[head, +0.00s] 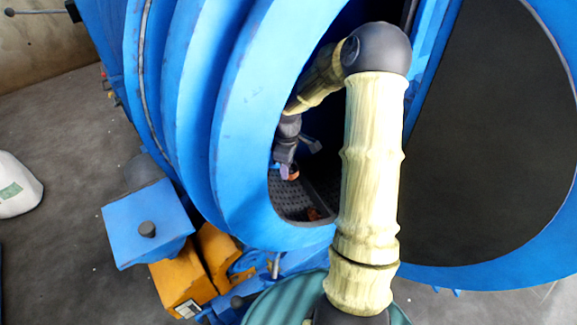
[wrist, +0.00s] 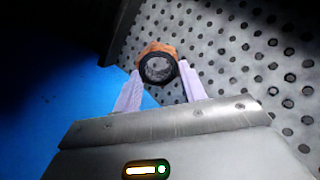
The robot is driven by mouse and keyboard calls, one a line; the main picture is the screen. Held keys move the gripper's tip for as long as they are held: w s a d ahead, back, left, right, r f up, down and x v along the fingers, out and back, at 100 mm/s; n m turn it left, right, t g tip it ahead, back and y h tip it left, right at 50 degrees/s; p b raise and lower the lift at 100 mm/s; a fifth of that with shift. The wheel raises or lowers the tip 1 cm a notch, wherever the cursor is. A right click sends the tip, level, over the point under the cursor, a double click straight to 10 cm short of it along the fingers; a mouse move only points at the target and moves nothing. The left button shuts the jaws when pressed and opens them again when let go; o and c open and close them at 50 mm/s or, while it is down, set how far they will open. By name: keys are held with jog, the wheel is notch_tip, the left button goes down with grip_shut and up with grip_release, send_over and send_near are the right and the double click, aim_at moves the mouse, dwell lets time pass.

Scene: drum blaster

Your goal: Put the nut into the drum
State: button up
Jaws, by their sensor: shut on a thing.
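The drum (head: 240,130) is a big blue machine with a round opening and its door swung open at the right. My arm reaches through the opening, and my gripper (head: 290,170) is inside, above the dark perforated drum floor. In the wrist view my gripper (wrist: 159,72) has its two pale fingers shut on the nut (wrist: 150,50), a rusty orange-brown ring with a dark hole. The nut shows small and partly hidden in the head view (head: 293,174). In the wrist view it appears held above the perforated grey plate (wrist: 225,65).
Another small orange-brown piece (head: 314,214) lies on the drum floor near the front lip. The blue rim surrounds my arm, and the open door (head: 480,140) stands to the right. A blue box (head: 148,225) and yellow parts (head: 185,280) are outside at lower left.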

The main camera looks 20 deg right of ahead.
jog(key=shift+s+d, duration=0.1)
jog(key=o, duration=1)
jog(key=shift+s, duration=0.1)
jog(key=shift+o, duration=1)
jog(key=shift+a, duration=0.35)
jog(key=shift+s+d, duration=0.1)
jog(key=shift+d, duration=0.1)
